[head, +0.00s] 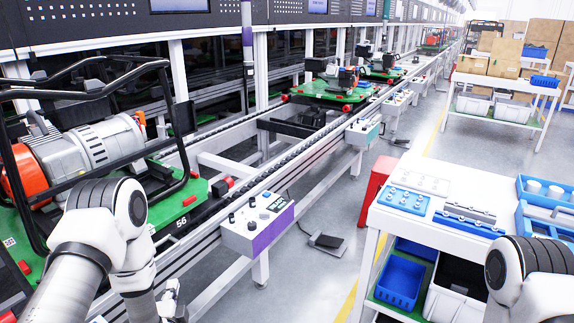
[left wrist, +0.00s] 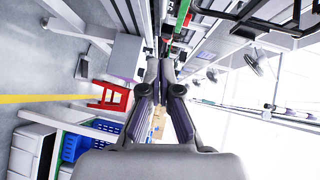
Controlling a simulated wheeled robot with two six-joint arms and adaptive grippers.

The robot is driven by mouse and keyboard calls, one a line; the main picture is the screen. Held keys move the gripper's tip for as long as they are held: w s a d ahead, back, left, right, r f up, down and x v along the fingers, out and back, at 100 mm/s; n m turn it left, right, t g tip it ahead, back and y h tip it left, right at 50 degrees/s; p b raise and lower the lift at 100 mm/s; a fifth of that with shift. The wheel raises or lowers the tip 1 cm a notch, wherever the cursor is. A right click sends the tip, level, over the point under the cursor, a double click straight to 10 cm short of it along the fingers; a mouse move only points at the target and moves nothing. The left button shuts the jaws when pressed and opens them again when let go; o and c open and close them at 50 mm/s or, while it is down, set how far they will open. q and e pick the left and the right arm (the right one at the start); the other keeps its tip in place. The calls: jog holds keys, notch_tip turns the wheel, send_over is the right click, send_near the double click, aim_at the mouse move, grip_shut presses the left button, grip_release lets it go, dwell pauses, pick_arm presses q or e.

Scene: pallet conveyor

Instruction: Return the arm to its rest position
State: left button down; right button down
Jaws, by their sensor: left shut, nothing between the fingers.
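My left arm comes in from the lower left in the head view, in front of the green pallet (head: 180,205) that carries a motor unit (head: 85,150) in a black tube frame. My left gripper (head: 172,300) hangs low near the bottom edge, partly cut off by it. In the left wrist view the left gripper (left wrist: 160,65) has its fingertips together, with nothing between them. Only a rounded link of my right arm shows at the lower right of the head view. My right gripper is out of view.
A control box (head: 258,225) is fixed to the conveyor rail (head: 275,180), close to my left arm.

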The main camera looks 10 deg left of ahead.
pick_arm(q)
jog(key=s+d+f+n+g+h+p, duration=0.1)
jog(key=s+d+f+g+h+p, duration=0.25)
jog(key=s+d+f+g, duration=0.45)
jog(key=s+d+f+n+g+h, duration=0.1)
jog(key=s+n, duration=0.4)
jog(key=s, duration=0.5)
jog(key=s+d+f+n+g+h, duration=0.1)
jog(key=s+d+f+n+g, duration=0.2)
jog(key=s+n+g, duration=0.3)
jog(key=s+f+b, duration=0.1)
jog(key=s, duration=0.3)
jog(key=shift+s+f+n, duration=0.3)
jog(key=shift+s+f, duration=0.1)
jog(key=shift+d, duration=0.1)
